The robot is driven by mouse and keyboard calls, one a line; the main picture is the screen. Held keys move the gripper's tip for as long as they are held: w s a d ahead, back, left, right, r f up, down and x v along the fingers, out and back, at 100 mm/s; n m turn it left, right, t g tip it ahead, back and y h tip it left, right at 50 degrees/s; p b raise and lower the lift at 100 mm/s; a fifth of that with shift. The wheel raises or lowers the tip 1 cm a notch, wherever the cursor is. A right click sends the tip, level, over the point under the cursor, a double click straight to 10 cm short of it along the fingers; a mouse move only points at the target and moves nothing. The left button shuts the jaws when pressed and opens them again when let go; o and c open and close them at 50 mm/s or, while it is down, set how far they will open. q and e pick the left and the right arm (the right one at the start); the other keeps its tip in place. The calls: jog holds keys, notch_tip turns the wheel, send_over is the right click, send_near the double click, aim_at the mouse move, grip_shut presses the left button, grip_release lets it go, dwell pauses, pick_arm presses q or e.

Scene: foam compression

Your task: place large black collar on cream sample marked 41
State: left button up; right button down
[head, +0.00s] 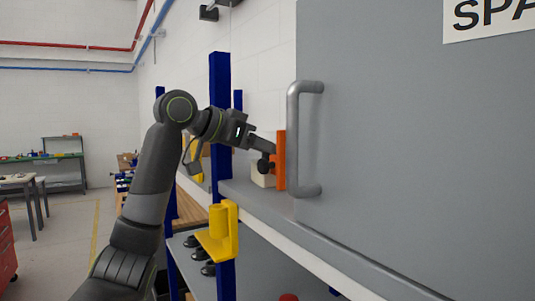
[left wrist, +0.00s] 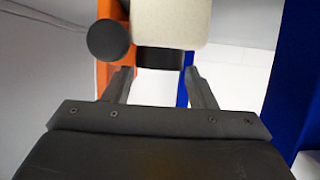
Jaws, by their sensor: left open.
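A cream block (left wrist: 170,20) is at the top of the left wrist view, and part of it shows on the shelf in the head view (head: 259,176). No number is readable on it. A black band-like piece (left wrist: 160,58) sits against its near edge; I cannot tell whether it goes around the block. A round black piece (left wrist: 108,40) is beside it, in front of an orange upright (left wrist: 113,78), also seen in the head view (head: 280,160). My left gripper (left wrist: 160,80) is open, its fingertips just short of the black band, with nothing held between them.
A grey door with a handle (head: 293,140) stands close to the right of my left gripper. Blue posts (head: 220,100) and a yellow bracket (head: 218,238) border the shelf (head: 260,202). Dark round objects (head: 194,241) lie on the lower shelf. Open floor is at left.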

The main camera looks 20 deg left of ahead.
pick_arm(q)
jog(key=b+v, duration=0.4)
jog(key=v, duration=0.6)
jog(key=shift+s+a+b, duration=0.2)
jog(key=shift+a+b, duration=0.05)
jog(key=shift+b, duration=0.05)
